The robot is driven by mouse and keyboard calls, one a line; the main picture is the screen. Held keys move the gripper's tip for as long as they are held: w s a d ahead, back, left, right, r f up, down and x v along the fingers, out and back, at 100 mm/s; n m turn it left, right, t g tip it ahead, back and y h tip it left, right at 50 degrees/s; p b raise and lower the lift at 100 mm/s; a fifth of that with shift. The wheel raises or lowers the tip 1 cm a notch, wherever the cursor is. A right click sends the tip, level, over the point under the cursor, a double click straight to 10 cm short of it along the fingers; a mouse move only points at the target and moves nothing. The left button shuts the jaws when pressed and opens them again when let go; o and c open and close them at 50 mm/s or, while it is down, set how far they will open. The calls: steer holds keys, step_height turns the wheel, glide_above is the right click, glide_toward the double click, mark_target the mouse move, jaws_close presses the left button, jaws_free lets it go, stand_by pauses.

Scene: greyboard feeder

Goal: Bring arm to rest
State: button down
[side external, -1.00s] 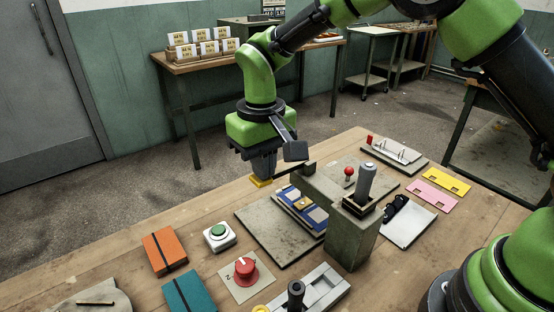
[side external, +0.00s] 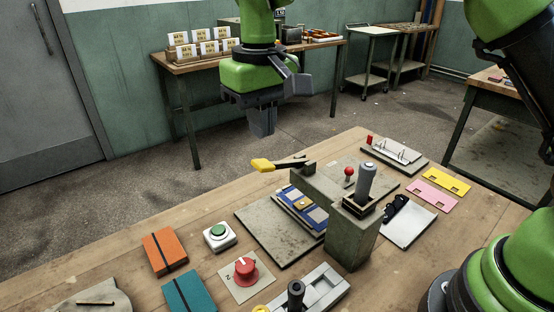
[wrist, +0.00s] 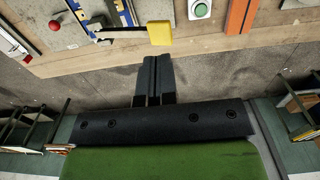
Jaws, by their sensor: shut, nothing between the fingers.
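My gripper (side external: 262,124) is shut and empty. In the side view it hangs in the air, pointing down, above and beyond the far edge of the wooden table. In the wrist view its closed fingers (wrist: 153,66) point toward the yellow-handled lever (wrist: 160,33), with a gap between them.
The table (side external: 190,220) holds a green button (side external: 218,231), a red knob (side external: 245,267), an orange notebook (side external: 164,251), a teal notebook (side external: 189,294) and a board with blue pieces (side external: 305,207). A back bench (side external: 178,68) carries cards. The air around my gripper looks free.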

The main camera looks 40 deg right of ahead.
steer(key=s+d+r+m+t+y, duration=0.1)
steer(key=s+d+r+t, duration=0.1)
steer(key=s+d+r, duration=0.35)
steer(key=s+d+r+m+t, duration=0.1)
steer(key=s+d+t, duration=0.1)
steer(key=s, duration=0.6)
steer(key=s+d+r+m+t+y, duration=0.1)
steer(key=s+d+r+m+t, duration=0.1)
steer(key=s, duration=0.6)
steer(key=shift+d+t, duration=0.6)
steer(key=shift+s, duration=0.1)
